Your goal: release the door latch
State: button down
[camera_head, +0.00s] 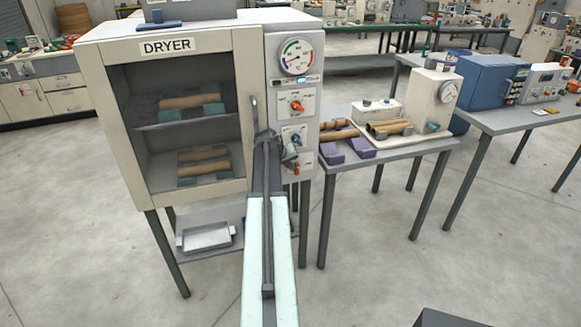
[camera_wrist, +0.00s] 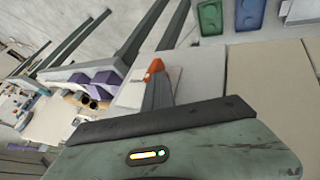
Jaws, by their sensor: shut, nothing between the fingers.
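The white dryer (camera_head: 174,45) stands at the left with its windowed door closed. A thin grey upright handle (camera_head: 254,113) runs along the door's right edge. The control panel right of it carries a gauge and several orange or blue knobs; the lowest orange knob (camera_head: 296,168) shows just right of my gripper. I cannot tell which part is the latch. My gripper (camera_head: 272,136) is shut and empty, in front of the seam between door and panel, below the handle. In the wrist view, my gripper's grey tip (camera_wrist: 157,88) points at an orange part (camera_wrist: 154,68); contact cannot be told.
Brown rolls on supports show through the door window. A metal tray (camera_head: 206,237) rests on the shelf below. A grey table (camera_head: 385,152) with rolls, purple blocks (camera_head: 332,153) and a white gauge device (camera_head: 434,98) stands close to the right.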

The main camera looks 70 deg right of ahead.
jog(key=shift+s+d+r, duration=0.2)
jog(key=shift+s+r, duration=0.05)
jog(key=shift+s+d+r+p, duration=0.25)
jog(key=shift+s+p, duration=0.1)
jog(key=shift+p, duration=0.1)
jog(key=shift+s+d+r, duration=0.1)
jog(key=shift+s+d, duration=0.45)
jog(key=shift+s, duration=0.15)
jog(key=shift+r, duration=0.1)
